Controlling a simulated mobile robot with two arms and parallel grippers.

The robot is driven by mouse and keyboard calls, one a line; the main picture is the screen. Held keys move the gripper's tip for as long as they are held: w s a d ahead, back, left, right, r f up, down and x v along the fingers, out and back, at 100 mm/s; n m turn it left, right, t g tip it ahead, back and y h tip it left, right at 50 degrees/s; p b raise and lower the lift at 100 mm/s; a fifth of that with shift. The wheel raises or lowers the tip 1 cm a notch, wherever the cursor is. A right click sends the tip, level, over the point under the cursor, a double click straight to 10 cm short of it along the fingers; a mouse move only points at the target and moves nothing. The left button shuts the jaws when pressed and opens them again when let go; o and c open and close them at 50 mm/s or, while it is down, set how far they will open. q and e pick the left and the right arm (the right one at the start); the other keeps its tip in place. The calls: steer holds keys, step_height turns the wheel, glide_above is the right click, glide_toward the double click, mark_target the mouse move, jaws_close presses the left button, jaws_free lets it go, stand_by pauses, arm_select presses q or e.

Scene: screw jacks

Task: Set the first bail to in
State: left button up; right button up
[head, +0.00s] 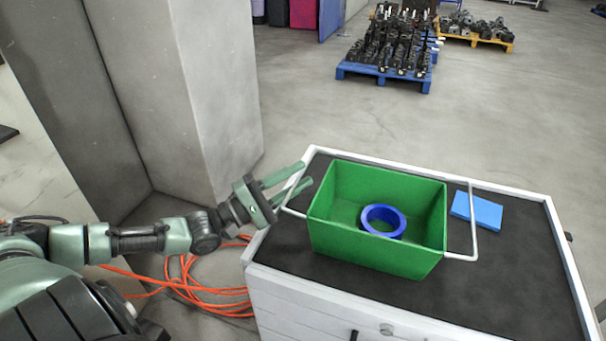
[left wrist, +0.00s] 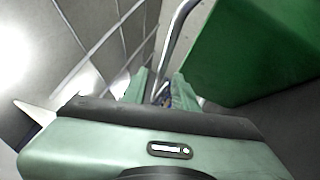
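A green crate (head: 335,235) stands on the dark top of a white cabinet. A pale wire bail (head: 293,211) swings out past its left side, and a second bail (head: 474,225) stands out past its right side. Which one is called first is not marked. My left gripper (head: 307,174) is open at the left bail. In the left wrist view the bail's bar (left wrist: 174,38) runs down toward the gap between the fingers, beside the green crate wall (left wrist: 250,50). I cannot tell whether the fingers touch it. My right gripper is not in view.
A blue ring (head: 371,222) lies inside the crate. A flat blue block (head: 477,210) lies right of it on the cabinet top (head: 510,280), which has a raised white rim. Orange cables (head: 190,285) lie on the floor at left. A concrete pillar (head: 205,90) stands behind my left arm.

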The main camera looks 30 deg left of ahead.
arm_select(q)
steer(key=shift+w+d+r, duration=0.25)
steer(key=shift+w+d, duration=0.1)
steer(key=shift+w, duration=0.15)
jaws_close()
